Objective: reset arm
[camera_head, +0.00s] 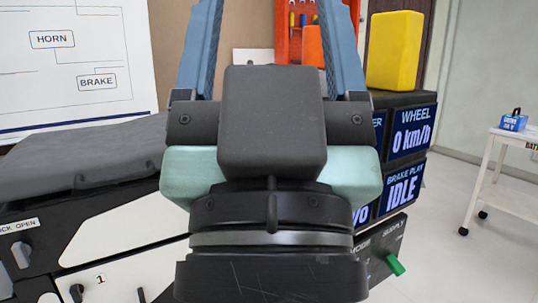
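My gripper (271,15) is at the upper middle of the head view, in front of the bench. Its two blue fingers stand well apart and run off the top edge, so their tips are cut off. Nothing is seen held in the visible gap between them. The dark wrist (270,125) and pale green part of my arm fill the centre and hide part of the bench behind.
A yellow block (394,50) stands on the dark display unit (409,133) at right. A grey padded surface (75,155) lies at left. A white cart (505,190) stands far right, with open floor before it.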

